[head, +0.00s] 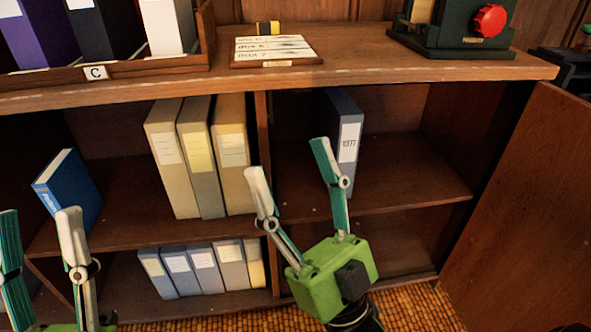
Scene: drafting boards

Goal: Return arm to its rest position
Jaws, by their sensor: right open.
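My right gripper (290,160) is open, its two fingers spread and pointing up into the cabinet, with nothing between them. I cannot tell whether finger and binder touch. My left gripper (40,213) is at the lower left edge, its fingers apart and empty, in front of the left compartment. Its base is cut off by the frame.
Beige and grey binders (200,158) and a leaning blue book (66,190) stand in the left compartment, more binders (205,268) below. The open cabinet door (530,210) bounds the right. The middle shelf (410,185) is clear right of the binder. A green device (450,30) sits on top.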

